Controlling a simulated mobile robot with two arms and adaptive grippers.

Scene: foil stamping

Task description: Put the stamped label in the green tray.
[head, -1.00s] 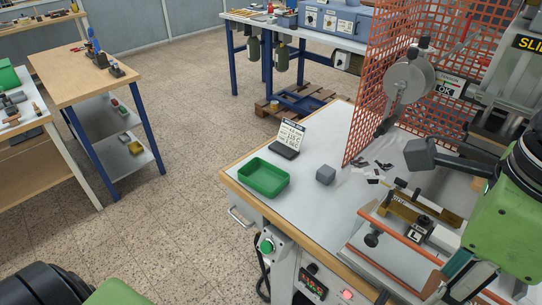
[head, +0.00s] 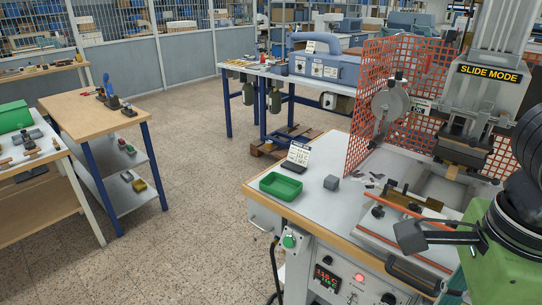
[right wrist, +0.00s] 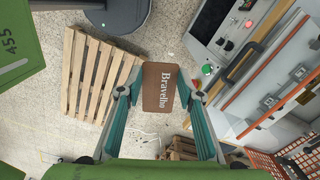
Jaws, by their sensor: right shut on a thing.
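The brown label (right wrist: 158,87), with "Bravelho" in pale letters, is held between the two fingertips of my right gripper (right wrist: 158,92) in the right wrist view. Neither the label nor these fingertips can be made out in the head view, where my right arm comes in at the lower right. The green tray (head: 267,188) is empty and stands on the left part of the press table (head: 310,207), apart from my right arm. My left gripper is not in view.
A small grey block (head: 331,182) stands right of the tray, and a display card (head: 299,153) stands behind it. The hot press (head: 466,140) and an orange mesh guard (head: 363,105) stand to the right. A wooden pallet (right wrist: 95,75) lies on the floor.

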